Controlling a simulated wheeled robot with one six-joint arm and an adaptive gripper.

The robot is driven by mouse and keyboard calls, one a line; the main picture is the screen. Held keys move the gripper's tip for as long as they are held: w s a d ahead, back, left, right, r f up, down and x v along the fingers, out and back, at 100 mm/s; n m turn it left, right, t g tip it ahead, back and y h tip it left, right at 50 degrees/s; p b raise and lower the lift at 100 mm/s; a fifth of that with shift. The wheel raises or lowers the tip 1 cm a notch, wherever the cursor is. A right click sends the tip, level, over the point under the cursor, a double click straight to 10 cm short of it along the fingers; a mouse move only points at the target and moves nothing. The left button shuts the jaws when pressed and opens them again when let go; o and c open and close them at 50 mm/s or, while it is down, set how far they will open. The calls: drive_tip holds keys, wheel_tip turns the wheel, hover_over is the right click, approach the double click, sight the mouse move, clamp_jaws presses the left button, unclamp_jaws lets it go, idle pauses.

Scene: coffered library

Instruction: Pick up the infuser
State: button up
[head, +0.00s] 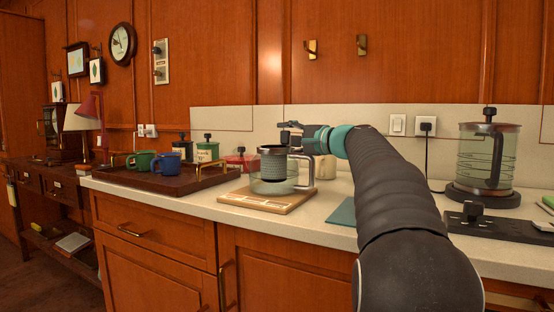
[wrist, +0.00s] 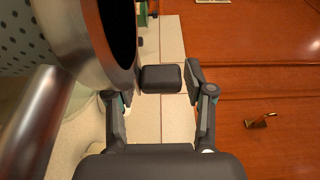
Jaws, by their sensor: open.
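The infuser (head: 273,162) is a perforated grey metal cylinder with a dark rim. It stands upright in a low glass pot (head: 262,187) on a wooden board. My gripper (head: 291,130) is above it, near its rim. In the wrist view the infuser's metal rim and dotted wall (wrist: 25,35) fill the upper left. My gripper (wrist: 162,80) is open there, with a dark block (wrist: 160,79) between its fingertips, beside the rim; it looks like the infuser's tab. The left fingertip is partly hidden. I cannot tell whether the fingers touch the block.
The wooden board (head: 235,196) rests on the pale counter (head: 330,215). A tall glass press (head: 487,160) and power strip (head: 500,226) are right. The wooden wall (wrist: 270,60) is behind.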

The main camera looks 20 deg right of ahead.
drive_tip(key=c, duration=0.9)
drive_tip(key=shift+c, duration=0.2)
